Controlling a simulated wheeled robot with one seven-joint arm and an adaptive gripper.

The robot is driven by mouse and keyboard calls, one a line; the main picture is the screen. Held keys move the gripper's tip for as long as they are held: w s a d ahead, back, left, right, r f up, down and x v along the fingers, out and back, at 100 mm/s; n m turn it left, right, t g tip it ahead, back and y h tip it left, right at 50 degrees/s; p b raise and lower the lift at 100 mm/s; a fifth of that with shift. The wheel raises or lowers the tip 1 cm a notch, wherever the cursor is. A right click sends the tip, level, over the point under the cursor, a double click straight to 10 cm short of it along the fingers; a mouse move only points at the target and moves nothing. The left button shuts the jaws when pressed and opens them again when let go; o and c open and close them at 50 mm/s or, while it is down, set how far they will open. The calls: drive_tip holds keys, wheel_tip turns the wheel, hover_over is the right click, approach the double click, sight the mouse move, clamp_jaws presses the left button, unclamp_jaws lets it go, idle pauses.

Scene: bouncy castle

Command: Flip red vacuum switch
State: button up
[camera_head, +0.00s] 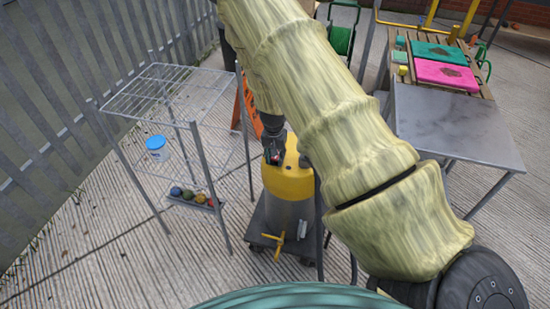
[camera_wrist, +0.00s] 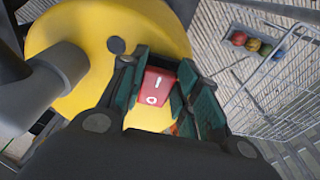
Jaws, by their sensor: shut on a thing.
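The vacuum (camera_head: 288,190) has a yellow top and a grey drum, and it stands on a dark wheeled base. Its red rocker switch (camera_wrist: 153,86), marked with a line and a circle, sits on the yellow top (camera_wrist: 72,38) in the wrist view. My gripper (camera_wrist: 158,70) is down at the switch, with one green-padded finger on each side of it, shut on it. In the head view my gripper (camera_head: 274,150) is at the vacuum's top, and the switch is mostly hidden there.
A wire rack (camera_head: 165,92) stands left of the vacuum, with a blue-lidded white tub (camera_head: 157,148) and a tray of coloured balls (camera_head: 194,198). A metal table (camera_head: 455,125) stands at the right. A grey fence (camera_head: 60,100) runs along the left.

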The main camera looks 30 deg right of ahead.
drive_tip(key=o, duration=1)
drive_tip(key=r, duration=0.8)
drive_tip(key=s+a+r, duration=0.1)
drive_tip(key=r, duration=0.3)
